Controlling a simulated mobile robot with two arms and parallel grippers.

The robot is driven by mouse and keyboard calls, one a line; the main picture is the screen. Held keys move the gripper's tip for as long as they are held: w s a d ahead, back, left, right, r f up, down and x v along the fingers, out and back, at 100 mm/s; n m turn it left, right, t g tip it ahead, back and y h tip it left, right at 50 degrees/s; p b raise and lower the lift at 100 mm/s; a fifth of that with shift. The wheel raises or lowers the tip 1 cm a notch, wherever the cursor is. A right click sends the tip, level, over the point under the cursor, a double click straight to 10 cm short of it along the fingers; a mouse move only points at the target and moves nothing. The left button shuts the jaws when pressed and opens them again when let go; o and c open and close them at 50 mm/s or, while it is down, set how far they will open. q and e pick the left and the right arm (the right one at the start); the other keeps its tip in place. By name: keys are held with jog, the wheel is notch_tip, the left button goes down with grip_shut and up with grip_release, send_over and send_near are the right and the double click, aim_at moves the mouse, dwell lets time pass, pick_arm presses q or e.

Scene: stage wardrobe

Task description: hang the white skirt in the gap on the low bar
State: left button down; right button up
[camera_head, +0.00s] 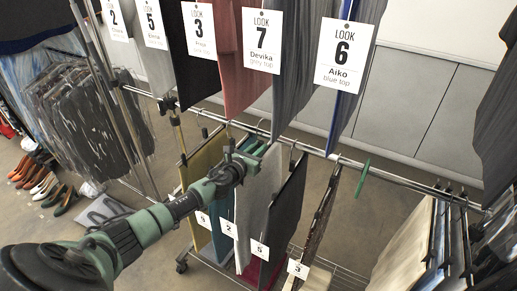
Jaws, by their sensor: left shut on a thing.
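My left gripper (247,158) reaches in from the left to just below the low bar (318,151), among the hanging bottoms. It is shut at the top of the white skirt (259,200), a pale panel hanging down beside the gripper. The gripper hides part of the skirt's top and hanger, so I cannot tell whether its hook rests on the bar. An olive piece (203,165) and a teal piece hang to its left, a black piece (287,208) to its right. Bare stretches of bar show right of the black piece. My right gripper is not in view.
Tops with LOOK cards (341,52) hang close above the low bar. A green marker (363,177) sits on the bar, right of a narrow dark piece (318,225). More clothes (405,240) crowd the right end. Shoes (42,182) stand on the floor at left.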

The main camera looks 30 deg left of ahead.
pick_arm(q)
jog(key=shift+f, duration=0.1)
jog(key=shift+f+b, duration=1.6)
jog(key=shift+b, duration=0.1)
jog(key=c, duration=1.3)
grip_release()
jog(key=shift+s+f, duration=0.1)
jog(key=s, duration=0.2)
jog(key=s+r, duration=0.1)
jog(key=s, duration=0.4)
jog(key=shift+s+r, duration=0.2)
jog(key=shift+s, duration=0.1)
